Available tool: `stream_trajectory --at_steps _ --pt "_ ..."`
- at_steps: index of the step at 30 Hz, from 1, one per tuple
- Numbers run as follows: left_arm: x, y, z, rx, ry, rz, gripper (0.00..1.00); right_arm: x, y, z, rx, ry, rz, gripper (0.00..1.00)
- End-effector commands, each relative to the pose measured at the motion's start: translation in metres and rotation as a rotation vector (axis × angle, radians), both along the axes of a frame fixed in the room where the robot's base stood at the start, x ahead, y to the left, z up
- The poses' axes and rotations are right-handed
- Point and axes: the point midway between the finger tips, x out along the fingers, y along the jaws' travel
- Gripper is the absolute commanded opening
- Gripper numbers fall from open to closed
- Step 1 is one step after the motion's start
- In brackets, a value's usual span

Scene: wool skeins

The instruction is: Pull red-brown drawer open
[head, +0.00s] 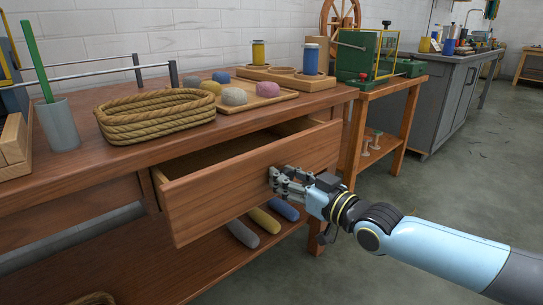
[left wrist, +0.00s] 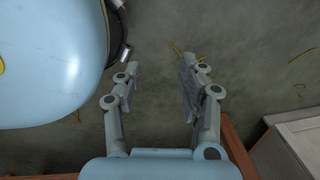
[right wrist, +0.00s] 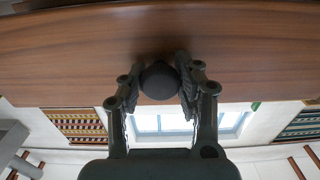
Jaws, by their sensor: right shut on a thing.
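The red-brown drawer (head: 240,185) stands partly pulled out from under the wooden bench top, and its open inside shows behind the front panel. My right gripper (head: 277,180) is at the drawer front, right of its middle. In the right wrist view my right gripper (right wrist: 158,80) is closed around a dark round knob (right wrist: 159,81) on the wooden drawer front (right wrist: 60,55). In the head view the fingers hide the knob. My left gripper (left wrist: 155,75) shows only in the left wrist view. Its fingers are apart with nothing between them, above the grey floor.
On the bench top (head: 300,98) stand a rope basket (head: 155,115), a tray of wool balls (head: 265,89), spools and a grey cup (head: 58,125). Rolled skeins (head: 263,220) lie on the shelf below. A green machine (head: 362,55) stands on a side table. The floor to the right is free.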

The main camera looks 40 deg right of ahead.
Motion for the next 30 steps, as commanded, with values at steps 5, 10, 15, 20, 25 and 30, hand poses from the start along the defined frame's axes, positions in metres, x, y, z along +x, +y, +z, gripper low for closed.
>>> stream_trajectory --at_steps 5,10,15,20,25,30 --pt "-0.051 0.013 -0.024 0.008 0.017 0.010 0.40 -0.036 -0.003 0.004 0.000 0.004 0.000 0.00" --pt "-0.086 0.018 -0.028 0.009 0.017 0.016 0.40 -0.069 -0.005 0.004 0.001 0.004 -0.001 0.00" --pt "-0.095 0.012 -0.017 0.000 0.014 0.020 0.40 -0.107 -0.008 0.003 0.001 0.005 -0.001 0.00" --pt "-0.102 0.006 -0.006 -0.006 0.011 0.023 0.40 -0.145 -0.011 0.003 0.001 0.005 -0.001 0.00" --pt "-0.107 0.002 0.001 -0.012 0.009 0.025 0.40 -0.176 -0.013 0.002 0.000 0.003 0.000 0.00" --pt "-0.112 -0.001 0.005 -0.015 0.010 0.027 0.40 -0.196 -0.015 0.000 0.001 0.003 -0.001 0.00"
